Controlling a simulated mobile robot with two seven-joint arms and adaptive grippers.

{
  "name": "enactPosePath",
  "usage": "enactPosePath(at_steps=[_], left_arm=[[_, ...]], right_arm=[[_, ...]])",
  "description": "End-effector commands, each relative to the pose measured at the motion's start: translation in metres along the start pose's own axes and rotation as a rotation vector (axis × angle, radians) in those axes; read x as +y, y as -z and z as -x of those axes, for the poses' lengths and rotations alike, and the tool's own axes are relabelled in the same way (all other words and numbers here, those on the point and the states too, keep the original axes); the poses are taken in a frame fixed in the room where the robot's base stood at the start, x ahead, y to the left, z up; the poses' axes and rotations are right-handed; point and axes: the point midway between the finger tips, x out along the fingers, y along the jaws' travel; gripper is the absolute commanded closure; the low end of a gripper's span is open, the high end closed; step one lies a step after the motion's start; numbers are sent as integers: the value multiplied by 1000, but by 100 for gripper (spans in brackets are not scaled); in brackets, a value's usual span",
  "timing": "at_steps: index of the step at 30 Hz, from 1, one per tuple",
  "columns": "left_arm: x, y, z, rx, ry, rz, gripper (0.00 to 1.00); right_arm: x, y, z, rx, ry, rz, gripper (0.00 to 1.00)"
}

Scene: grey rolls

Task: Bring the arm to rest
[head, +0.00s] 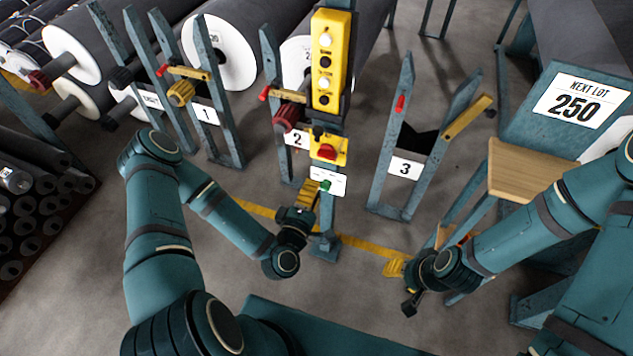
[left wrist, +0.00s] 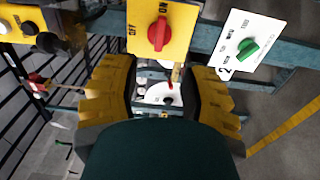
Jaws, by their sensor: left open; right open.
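My left gripper (head: 306,196) is in the middle of the head view, just in front of the post with the yellow control panel. In the left wrist view its two yellow ribbed fingers (left wrist: 165,95) stand apart with nothing between them. Past the fingertips are a yellow plate with a red knob (left wrist: 159,34) and a white plate with a green knob (left wrist: 249,48). My right gripper (head: 396,285) is low and right of centre in the head view, over the floor. Its yellow fingers show only in part, and I see nothing held in it.
The yellow push-button panel (head: 325,60) stands on the post above my left gripper. Stands numbered 1 (head: 206,115), 2 (head: 297,138) and 3 (head: 404,168) line the back. A wooden shelf (head: 522,170) is close to my right arm. Rolls are racked at left. Floor between stands is open.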

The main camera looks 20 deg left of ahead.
Motion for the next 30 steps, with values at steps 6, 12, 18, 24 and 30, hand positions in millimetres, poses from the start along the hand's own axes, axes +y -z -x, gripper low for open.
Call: enactPosePath(at_steps=[6,12,18,24,30], left_arm=[[0,0,2,0,0,0,56],[0,0,2,0,0,0,56],[-1,-2,1,-13,9,-11,56],[-21,-36,1,-222,160,-194,56],[-59,-70,25,-570,436,-511,56]], right_arm=[[0,0,0,0,0,0,53],[0,0,0,0,0,0,53],[0,0,0,0,0,0,53],[0,0,0,0,0,0,53],[0,0,0,0,0,0,53]])
